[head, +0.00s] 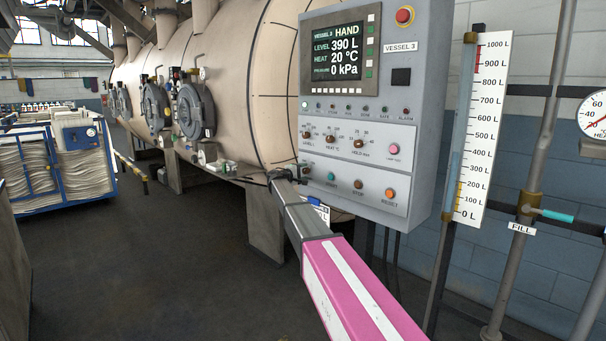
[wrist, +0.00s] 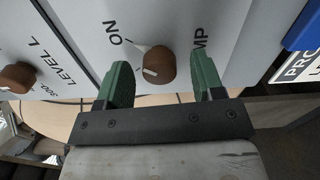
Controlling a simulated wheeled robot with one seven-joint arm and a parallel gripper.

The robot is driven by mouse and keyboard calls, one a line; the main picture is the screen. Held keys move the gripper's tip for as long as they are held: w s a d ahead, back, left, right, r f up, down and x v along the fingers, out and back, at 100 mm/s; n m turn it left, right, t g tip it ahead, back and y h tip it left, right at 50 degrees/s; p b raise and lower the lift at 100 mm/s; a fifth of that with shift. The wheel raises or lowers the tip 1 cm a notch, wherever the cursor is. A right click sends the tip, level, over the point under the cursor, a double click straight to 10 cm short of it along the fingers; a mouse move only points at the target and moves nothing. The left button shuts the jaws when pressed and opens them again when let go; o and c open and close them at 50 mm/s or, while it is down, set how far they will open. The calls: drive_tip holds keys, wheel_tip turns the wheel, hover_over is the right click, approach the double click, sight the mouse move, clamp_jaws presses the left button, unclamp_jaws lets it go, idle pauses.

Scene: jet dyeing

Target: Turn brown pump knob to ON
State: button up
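The brown pump knob (wrist: 160,67) is on the grey control panel (wrist: 90,40). In the wrist view it sits between the green fingers of my gripper (wrist: 163,72). The gripper is open, with a gap visible between each finger and the knob. A white mark shows on the knob's near face, and a white wedge at its upper left lies toward the ON label (wrist: 115,30). I cannot tell the exact knob setting. The pump lettering is partly hidden by the right finger. In the head view, my gripper (head: 288,174) is at the panel's lower left edge.
A brown level knob (wrist: 17,77) is left of the pump knob in the wrist view. Start (head: 331,176), stop (head: 359,184) and reset (head: 390,194) buttons are right of the gripper in the head view. A blue-edged sign (wrist: 302,65) hangs close by on the right.

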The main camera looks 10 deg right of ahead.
idle(0.3)
drive_tip(key=v, duration=1)
drive_tip(key=shift+s+a, duration=0.2)
drive_tip(key=shift+a, duration=0.1)
drive_tip(key=s+d+f+m+g+y, duration=0.25)
drive_tip(key=s+d+f, duration=0.35)
drive_tip(key=s+f, duration=0.6)
drive_tip(key=s+d+f+m+g+y, duration=0.1)
drive_tip(key=s+d+f+g+y, duration=0.35)
drive_tip(key=s+f, duration=0.65)
drive_tip(key=s+f+m+g+y, duration=0.1)
drive_tip(key=s+f, duration=0.4)
drive_tip(key=s, duration=0.8)
drive_tip(key=s+a+f+m+g+y, duration=0.1)
drive_tip(key=s+f+y, duration=0.5)
drive_tip(key=s, duration=0.8)
drive_tip(key=m+g, duration=0.1)
drive_tip(key=m, duration=0.1)
drive_tip(key=shift+s+a+f+m+g+y, duration=0.15)
drive_tip(key=shift+f+m+g+y, duration=0.15)
drive_tip(key=shift+m, duration=0.05)
